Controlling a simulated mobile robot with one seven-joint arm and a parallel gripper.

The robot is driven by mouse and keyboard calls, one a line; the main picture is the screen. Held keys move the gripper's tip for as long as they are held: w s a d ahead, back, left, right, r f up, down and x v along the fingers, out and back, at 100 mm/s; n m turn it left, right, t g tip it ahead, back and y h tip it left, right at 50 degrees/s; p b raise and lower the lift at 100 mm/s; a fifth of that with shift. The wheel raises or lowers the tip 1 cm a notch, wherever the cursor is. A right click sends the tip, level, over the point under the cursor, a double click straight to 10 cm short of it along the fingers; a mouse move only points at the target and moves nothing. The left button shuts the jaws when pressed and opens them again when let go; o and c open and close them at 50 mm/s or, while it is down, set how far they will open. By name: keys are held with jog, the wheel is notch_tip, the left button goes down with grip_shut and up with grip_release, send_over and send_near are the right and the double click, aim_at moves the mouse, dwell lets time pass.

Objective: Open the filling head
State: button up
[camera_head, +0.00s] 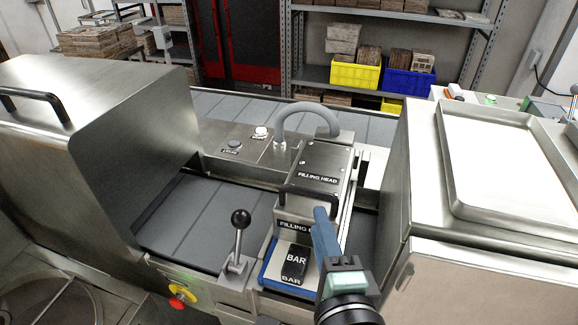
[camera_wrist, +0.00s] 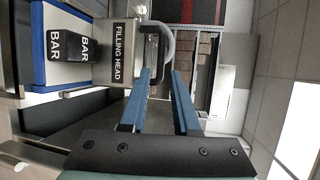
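The filling head (camera_head: 322,160) is a metal box with a labelled top plate, lying flat on the machine. A dark bar handle (camera_head: 310,196) crosses its near edge. A grey hose (camera_head: 305,112) arches from its far side. My gripper (camera_head: 321,214) is at the near right of the handle, seemingly apart from it. The filling head (camera_wrist: 122,50) is left of the fingers there, and the hose (camera_wrist: 165,38) curves beyond the tips.
A black BAR rocker (camera_head: 294,262) on a blue-edged panel sits below the head. A ball-topped lever (camera_head: 239,228) stands to its left, and a red stop button (camera_head: 178,301) is lower left. A steel hood (camera_head: 110,130) and a steel cabinet (camera_head: 425,190) flank the conveyor.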

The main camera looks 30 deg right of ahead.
aim_at(311, 195)
jog(key=p+x, duration=0.3)
jog(key=x, duration=0.7)
jog(key=shift+w+d, duration=0.15)
jog(key=shift+w, duration=0.1)
jog(key=shift+x, duration=0.85)
grip_shut()
jog(key=shift+f, duration=0.1)
dwell(0.3)
